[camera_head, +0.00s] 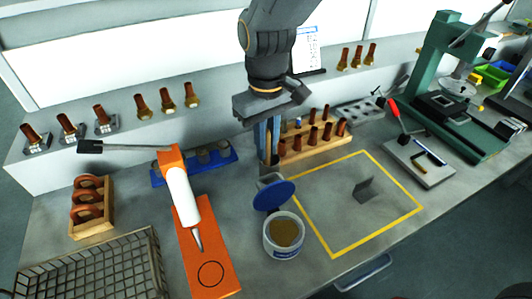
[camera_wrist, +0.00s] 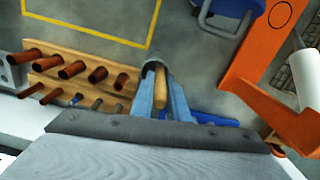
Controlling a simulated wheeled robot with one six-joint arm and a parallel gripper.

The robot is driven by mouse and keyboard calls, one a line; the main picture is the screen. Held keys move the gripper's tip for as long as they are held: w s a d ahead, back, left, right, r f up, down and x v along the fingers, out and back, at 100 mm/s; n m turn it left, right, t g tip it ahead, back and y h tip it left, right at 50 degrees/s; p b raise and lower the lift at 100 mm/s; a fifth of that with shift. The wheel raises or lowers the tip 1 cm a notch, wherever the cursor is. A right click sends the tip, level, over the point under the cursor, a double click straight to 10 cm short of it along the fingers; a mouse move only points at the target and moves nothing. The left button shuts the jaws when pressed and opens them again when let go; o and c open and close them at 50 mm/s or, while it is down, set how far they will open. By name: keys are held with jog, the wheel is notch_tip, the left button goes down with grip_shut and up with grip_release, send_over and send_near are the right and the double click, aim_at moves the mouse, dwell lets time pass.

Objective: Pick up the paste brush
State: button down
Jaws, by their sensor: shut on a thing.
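My gripper (camera_head: 268,158) points down behind the paste tub, at the left end of a wooden rack. In the wrist view its blue fingers (camera_wrist: 160,92) are shut on the paste brush (camera_wrist: 160,100), whose pale wooden handle shows between them. A grey round part shows around the far end of the fingers; I cannot tell whether it belongs to the brush or to a holder. The bristles are hidden. The open paste tub (camera_head: 284,251) is white with brown paste inside, and its blue lid (camera_head: 273,195) stands tilted up behind it.
The wooden rack (camera_head: 325,150) of copper-coloured pieces stands close right of my gripper. An orange board (camera_head: 215,262) with a white-and-orange dispenser (camera_head: 180,190) lies left of the tub. A yellow-outlined area (camera_head: 335,215) holds a small grey plate. A wire basket (camera_head: 95,270) is front left, a green press (camera_head: 435,80) back right.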

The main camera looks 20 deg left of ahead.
notch_tip(320, 180, up, 10)
jog(key=shift+b, duration=1.1)
jog(key=shift+r, duration=0.1)
